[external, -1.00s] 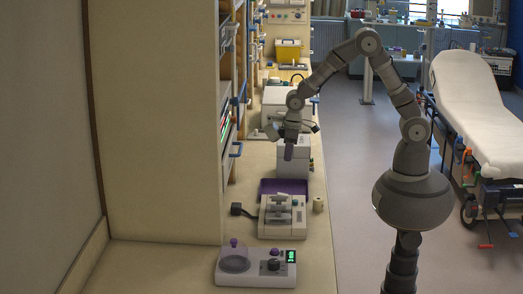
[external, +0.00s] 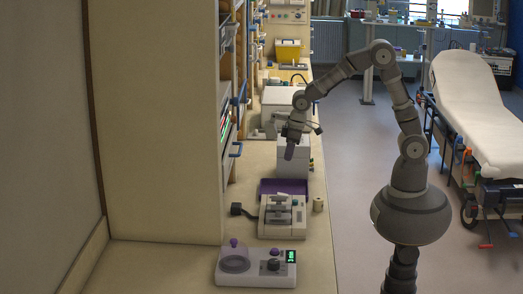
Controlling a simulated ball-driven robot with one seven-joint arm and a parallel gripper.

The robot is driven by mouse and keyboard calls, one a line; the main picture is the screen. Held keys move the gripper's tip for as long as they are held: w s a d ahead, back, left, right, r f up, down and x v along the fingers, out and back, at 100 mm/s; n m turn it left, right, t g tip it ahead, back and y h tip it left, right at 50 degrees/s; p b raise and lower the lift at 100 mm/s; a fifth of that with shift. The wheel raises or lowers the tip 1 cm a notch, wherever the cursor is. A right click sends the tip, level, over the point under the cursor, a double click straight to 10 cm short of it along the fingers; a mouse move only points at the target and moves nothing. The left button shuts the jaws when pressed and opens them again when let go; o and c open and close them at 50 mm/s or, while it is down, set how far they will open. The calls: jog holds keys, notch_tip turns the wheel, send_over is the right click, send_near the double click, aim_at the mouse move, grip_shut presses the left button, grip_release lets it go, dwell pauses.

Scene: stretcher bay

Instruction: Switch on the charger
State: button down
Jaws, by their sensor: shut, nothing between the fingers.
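The charger appears to be the pale box (external: 272,229) with grey bays and a sloped front, standing on the bench in the middle of the picture. A dark plug-like block (external: 237,209) on a short lead sits at its left. I cannot make out its switch or whether it is lit. My gripper (external: 289,155) is shut and empty, pointing down behind the charger, in front of a white box (external: 293,169) in the picture. It is clear of the charger.
A white device (external: 226,276) with a clear dish, knobs and green display stands nearer the camera. A stretcher (external: 475,100) stands at right.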

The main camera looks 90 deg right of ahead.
aim_at(280, 194)
jog(key=shift+f, duration=0.1)
jog(key=b+x, duration=0.4)
jog(key=x, duration=1)
